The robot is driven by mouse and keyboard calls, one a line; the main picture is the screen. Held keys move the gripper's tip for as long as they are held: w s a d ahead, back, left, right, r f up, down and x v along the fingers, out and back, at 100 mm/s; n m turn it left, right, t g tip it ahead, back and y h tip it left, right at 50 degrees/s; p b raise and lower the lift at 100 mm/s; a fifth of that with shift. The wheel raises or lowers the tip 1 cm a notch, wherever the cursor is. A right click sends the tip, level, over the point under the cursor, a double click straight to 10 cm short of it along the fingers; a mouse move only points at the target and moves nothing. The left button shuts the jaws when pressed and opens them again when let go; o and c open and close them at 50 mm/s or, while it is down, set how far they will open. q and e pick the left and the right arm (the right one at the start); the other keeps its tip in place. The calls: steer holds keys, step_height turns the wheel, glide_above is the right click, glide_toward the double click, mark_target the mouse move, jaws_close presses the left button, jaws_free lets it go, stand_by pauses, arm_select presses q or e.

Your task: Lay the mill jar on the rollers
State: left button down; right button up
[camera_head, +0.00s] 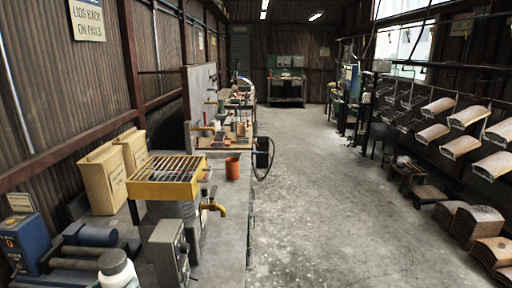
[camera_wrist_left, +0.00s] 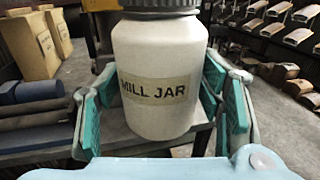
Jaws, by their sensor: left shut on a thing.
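The mill jar (camera_wrist_left: 155,75) is white with a dark lid and a label reading MILL JAR. It stands upright between the teal pads of my left gripper (camera_wrist_left: 160,110), which is shut on it. The jar's top also shows at the bottom of the head view (camera_head: 118,272). The dark rollers (camera_head: 75,264) lie on the bench just left of the jar, beside a blue machine box (camera_head: 28,243). They also show in the left wrist view (camera_wrist_left: 38,116). I cannot tell whether the jar's base touches the bench. My right gripper is not in view.
A blue cylinder (camera_head: 97,235) lies at the rollers' far side. A grey control box (camera_head: 168,252) stands close right of the jar. Tan bins (camera_head: 103,180), a yellow grate (camera_head: 165,180) and an orange cup (camera_head: 232,168) are farther back. The floor (camera_head: 315,220) right of the bench is clear.

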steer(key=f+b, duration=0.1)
steer(key=b, duration=0.1)
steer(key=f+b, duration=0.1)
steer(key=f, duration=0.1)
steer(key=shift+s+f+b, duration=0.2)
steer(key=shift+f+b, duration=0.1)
steer(key=shift+b, duration=0.05)
arm_select(q)
steer(key=s+d+m+g+h, duration=0.7)
steer(key=s+d+h, duration=0.3)
steer(key=d, duration=0.4)
steer(key=shift+s+d+r+m+h, duration=0.35)
steer(key=shift+s+m, duration=0.25)
steer(key=shift+s, duration=0.25)
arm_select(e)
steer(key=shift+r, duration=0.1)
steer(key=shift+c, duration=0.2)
